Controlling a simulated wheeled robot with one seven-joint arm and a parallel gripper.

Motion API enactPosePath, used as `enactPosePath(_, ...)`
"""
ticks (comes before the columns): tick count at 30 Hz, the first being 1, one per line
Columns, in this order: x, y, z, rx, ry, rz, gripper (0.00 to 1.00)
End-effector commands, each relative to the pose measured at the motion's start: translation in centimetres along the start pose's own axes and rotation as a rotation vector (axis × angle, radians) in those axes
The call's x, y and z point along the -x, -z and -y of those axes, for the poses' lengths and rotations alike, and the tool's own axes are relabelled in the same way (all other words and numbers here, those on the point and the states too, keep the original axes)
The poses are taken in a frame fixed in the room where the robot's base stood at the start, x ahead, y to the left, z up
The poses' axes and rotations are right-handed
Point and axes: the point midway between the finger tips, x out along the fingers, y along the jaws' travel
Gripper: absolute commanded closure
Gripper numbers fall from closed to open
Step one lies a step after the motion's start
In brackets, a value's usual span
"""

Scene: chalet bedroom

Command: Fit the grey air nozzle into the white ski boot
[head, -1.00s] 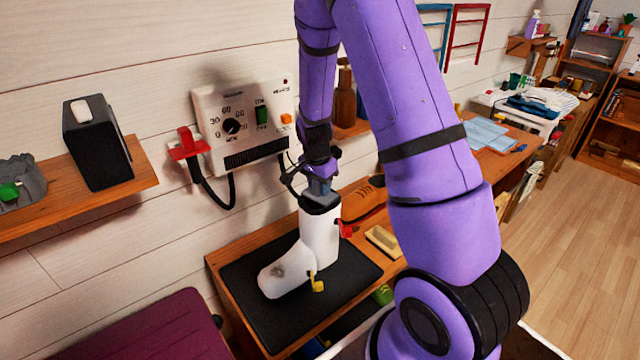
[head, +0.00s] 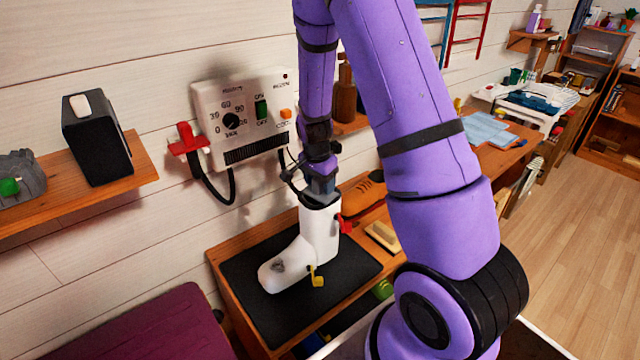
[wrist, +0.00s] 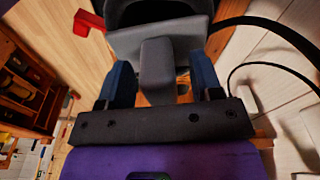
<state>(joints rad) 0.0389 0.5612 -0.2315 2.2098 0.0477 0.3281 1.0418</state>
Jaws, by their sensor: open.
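The white ski boot (head: 318,235) stands upright on a black mat (head: 245,290) on the wooden bench, its toe toward the lower left. It has a yellow buckle at the front and a red one at its right side. The grey air nozzle (wrist: 158,50) sits at the boot's top opening; its lower part is hidden, so its depth is unclear. My gripper (head: 320,185) is just above the boot top. In the wrist view, its blue fingers stand open on both sides of the nozzle's grey grip, with gaps visible.
A white dryer unit (head: 245,118) with a dial and switches hangs on the wall behind, with black hoses. A red holder (head: 187,140) is at its left. A shelf with a speaker (head: 97,140) is at left.

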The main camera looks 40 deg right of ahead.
Motion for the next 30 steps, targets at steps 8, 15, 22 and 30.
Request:
enactPosePath(8,4.6,0.0,0.1,0.001,0.006,-0.002,0.41)
enactPosePath(15,8.4,0.0,0.1,0.002,0.005,-0.002,0.41)
enactPosePath(22,10.1,0.0,0.0,0.000,0.002,0.000,0.41)
enactPosePath(30,10.2,0.0,0.0,0.000,0.002,0.000,0.41)
